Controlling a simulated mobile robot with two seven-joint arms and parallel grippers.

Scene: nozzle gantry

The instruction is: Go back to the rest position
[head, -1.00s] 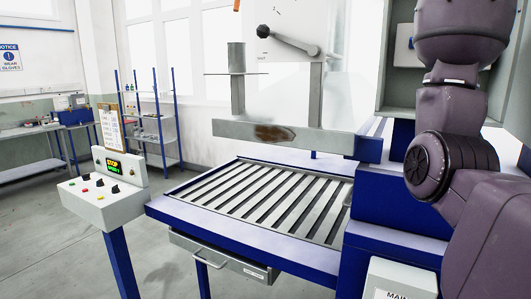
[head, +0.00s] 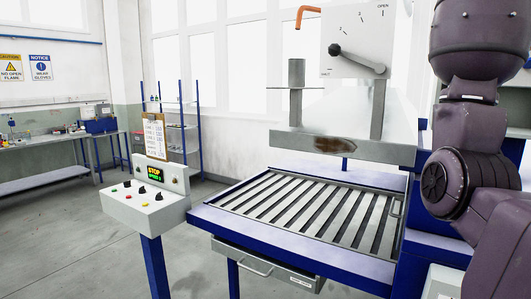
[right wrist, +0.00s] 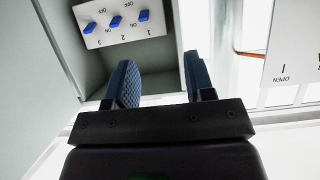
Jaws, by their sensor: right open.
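My right gripper (right wrist: 165,88) is open and empty in the right wrist view, its two dark blue fingers apart. Beyond it is a white switch panel (right wrist: 119,32) with three blue switches, set inside a grey cabinet (right wrist: 60,55). In the head view my right arm comes down the right side, and its gripper is out of the picture. My left gripper shows in neither view.
The gantry has a slatted bed (head: 310,212) in a blue frame and a lever dial plate (head: 358,40). A control box (head: 146,205) reading STOP stands left of it. A shelf (head: 180,125) and workbench (head: 55,140) stand behind. The floor at left is clear.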

